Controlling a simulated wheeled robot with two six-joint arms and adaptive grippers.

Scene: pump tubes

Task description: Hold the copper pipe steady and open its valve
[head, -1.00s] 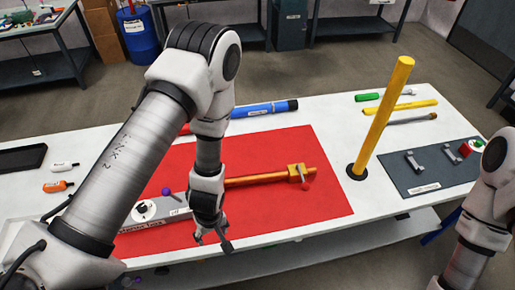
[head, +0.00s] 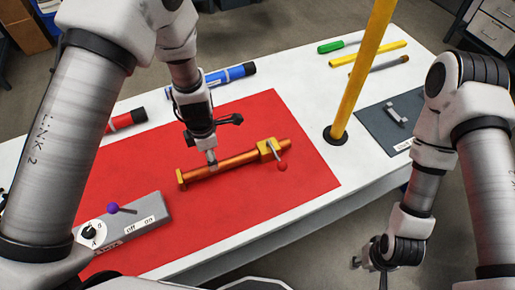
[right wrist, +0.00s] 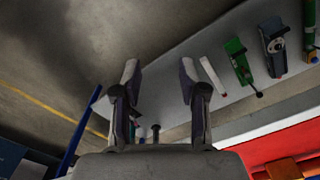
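The copper pipe (head: 232,166) lies on the red mat (head: 262,211). My right gripper (head: 370,262) is low at the front right, off the table's edge and away from the pipe. The right wrist view shows its fingers (right wrist: 158,82) spread and empty.
A yellow post (head: 360,75) stands upright right of the mat. A grey box (head: 125,228) with a purple-knobbed lever and dial is at front left. A blue tube (head: 228,75) lies behind the mat. A dark mat (head: 372,122) is at right.

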